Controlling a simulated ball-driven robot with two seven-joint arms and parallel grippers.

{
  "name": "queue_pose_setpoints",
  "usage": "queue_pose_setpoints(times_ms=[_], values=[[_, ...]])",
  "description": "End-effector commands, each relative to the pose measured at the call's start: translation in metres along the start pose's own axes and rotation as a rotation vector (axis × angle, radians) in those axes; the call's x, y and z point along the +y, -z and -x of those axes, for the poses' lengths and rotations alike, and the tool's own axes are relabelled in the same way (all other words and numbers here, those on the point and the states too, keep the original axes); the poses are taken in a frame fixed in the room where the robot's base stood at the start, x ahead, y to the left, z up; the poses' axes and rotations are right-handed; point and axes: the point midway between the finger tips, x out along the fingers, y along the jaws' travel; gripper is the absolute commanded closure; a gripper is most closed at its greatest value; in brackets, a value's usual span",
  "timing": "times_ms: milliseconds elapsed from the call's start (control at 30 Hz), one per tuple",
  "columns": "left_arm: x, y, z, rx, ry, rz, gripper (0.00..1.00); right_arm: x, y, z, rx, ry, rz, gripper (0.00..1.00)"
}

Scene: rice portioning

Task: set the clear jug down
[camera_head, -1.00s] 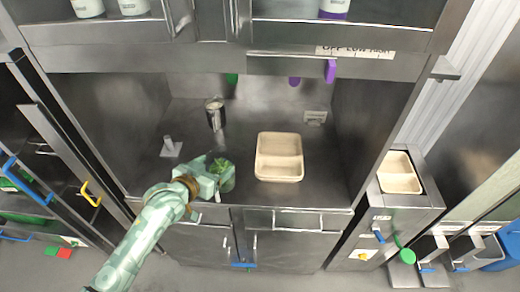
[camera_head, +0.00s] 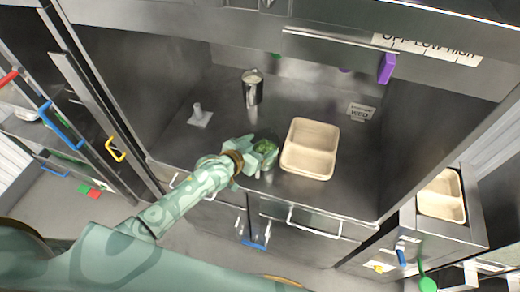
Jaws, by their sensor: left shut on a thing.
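The clear jug (camera_head: 267,147), with green contents showing at its top, is at the front part of the steel counter (camera_head: 225,105), just left of the beige two-compartment tray (camera_head: 309,149). My left gripper (camera_head: 254,150) reaches in from the lower left and is shut on the jug. The gripper hides much of the jug's near side. I cannot tell whether the jug's base touches the counter. My right gripper is not in view.
A metal cylindrical container (camera_head: 253,92) stands behind the jug. A small grey stand (camera_head: 199,117) is at the counter's left. Steel side walls bound the counter. Another beige tray (camera_head: 442,195) sits in the right-hand unit. The counter right of the near tray is clear.

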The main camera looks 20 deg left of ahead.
Motion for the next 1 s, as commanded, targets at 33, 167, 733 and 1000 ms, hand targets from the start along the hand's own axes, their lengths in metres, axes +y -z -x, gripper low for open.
queue_pose_setpoints(times_ms=[33, 167, 733, 1000], values=[[-0.001, -0.007, -0.004, 0.002, 0.001, 0.000, 0.80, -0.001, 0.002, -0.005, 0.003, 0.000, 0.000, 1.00], [-0.001, -0.011, -0.005, 0.003, 0.001, 0.000, 0.80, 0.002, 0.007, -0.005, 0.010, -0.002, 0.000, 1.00], [-0.001, -0.013, -0.005, 0.001, 0.001, -0.001, 0.04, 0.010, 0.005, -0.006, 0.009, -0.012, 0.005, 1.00], [-0.001, -0.010, 0.016, -0.001, 0.001, -0.001, 0.04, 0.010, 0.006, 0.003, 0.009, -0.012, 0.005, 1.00]])
